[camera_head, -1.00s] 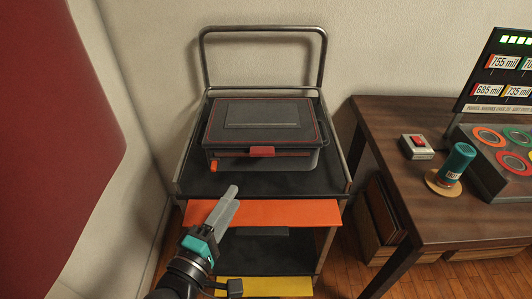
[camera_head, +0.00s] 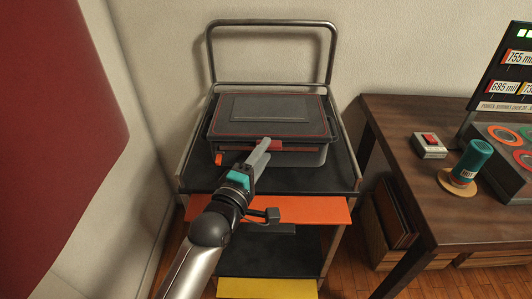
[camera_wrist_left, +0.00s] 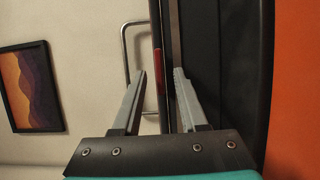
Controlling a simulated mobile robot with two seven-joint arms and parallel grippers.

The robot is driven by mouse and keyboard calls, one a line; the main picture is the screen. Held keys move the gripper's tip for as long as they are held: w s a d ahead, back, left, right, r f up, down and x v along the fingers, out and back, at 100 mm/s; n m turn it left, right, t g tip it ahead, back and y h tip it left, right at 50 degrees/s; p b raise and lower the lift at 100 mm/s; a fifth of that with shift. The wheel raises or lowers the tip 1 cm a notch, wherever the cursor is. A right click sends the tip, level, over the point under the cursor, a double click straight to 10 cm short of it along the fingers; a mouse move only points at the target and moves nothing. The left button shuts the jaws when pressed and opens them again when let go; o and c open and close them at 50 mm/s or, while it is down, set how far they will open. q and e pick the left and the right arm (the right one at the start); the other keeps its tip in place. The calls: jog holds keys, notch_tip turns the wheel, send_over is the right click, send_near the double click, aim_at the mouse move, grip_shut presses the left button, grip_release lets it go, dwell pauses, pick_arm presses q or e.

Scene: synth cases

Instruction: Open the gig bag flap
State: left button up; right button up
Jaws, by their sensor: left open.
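The gig bag (camera_head: 270,107) is a dark grey, box-shaped case with red piping, lying shut on the top shelf of a cart. A red tab (camera_head: 290,146) sits at the middle of the flap's front edge. My left gripper (camera_head: 265,146) is in front of this edge, its fingers covering part of the tab. In the left wrist view the gripper (camera_wrist_left: 160,73) is open, and the red tab (camera_wrist_left: 161,72) shows between its fingertips. I cannot tell whether a finger touches it. My right gripper is in neither view.
The cart's black top shelf (camera_head: 335,178) has a tall metal handle (camera_head: 271,23) behind the bag. An orange panel (camera_head: 310,211) juts out below its front. A wooden table (camera_head: 405,180) stands close on the right, with a teal cylinder (camera_head: 472,160) and a red-buttoned box (camera_head: 430,145).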

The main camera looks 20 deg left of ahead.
pick_arm(q)
jog(key=shift+w+d, duration=0.1)
jog(key=shift+w, duration=0.75)
grip_shut()
dwell(1.0)
